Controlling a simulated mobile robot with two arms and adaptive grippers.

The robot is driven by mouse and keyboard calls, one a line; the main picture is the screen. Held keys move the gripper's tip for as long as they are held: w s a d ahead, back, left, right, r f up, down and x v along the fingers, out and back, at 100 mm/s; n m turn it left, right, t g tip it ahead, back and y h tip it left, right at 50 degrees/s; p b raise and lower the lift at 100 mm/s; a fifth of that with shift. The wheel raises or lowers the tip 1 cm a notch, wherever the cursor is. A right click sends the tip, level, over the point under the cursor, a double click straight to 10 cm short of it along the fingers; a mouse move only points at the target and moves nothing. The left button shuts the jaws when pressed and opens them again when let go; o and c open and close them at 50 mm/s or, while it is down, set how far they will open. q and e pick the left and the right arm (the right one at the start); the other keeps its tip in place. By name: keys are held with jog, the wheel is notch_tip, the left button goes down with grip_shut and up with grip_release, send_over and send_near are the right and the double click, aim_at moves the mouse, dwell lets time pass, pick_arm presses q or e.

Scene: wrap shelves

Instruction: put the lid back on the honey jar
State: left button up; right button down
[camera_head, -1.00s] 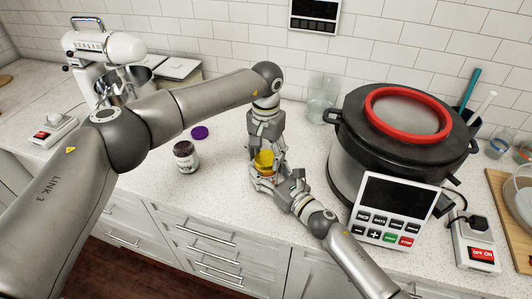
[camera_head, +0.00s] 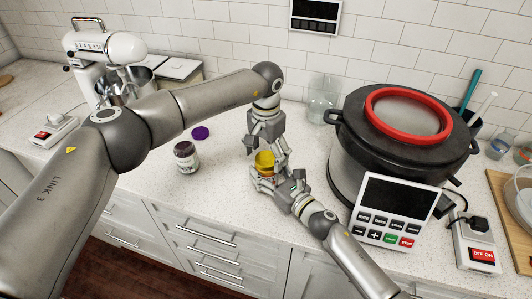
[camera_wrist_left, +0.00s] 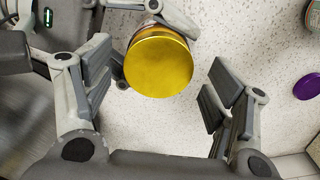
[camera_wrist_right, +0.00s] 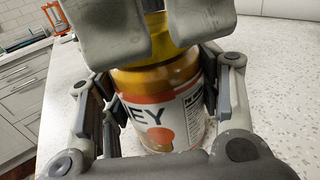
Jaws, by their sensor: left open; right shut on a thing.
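The honey jar (camera_wrist_right: 160,115), with a white and orange label, stands upright between the fingers of my right gripper (camera_head: 268,186), which is shut on it. The gold-yellow lid (camera_head: 264,160) is on top of the jar and appears level; whether it is screwed tight cannot be told. It also shows as a full disc in the left wrist view (camera_wrist_left: 160,62). My left gripper (camera_wrist_left: 160,92) is open and empty just above the lid, its fingers apart from it on both sides. In the head view my grippers hide much of the jar.
A dark jar (camera_head: 186,157) and a purple lid (camera_head: 201,133) are on the counter to the left. A large black cooker (camera_head: 400,125) with a control panel stands close on the right. A glass jug (camera_head: 322,100) is behind. The counter left of the grippers is mostly clear.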

pick_arm(q)
jog(key=shift+r, duration=2.25)
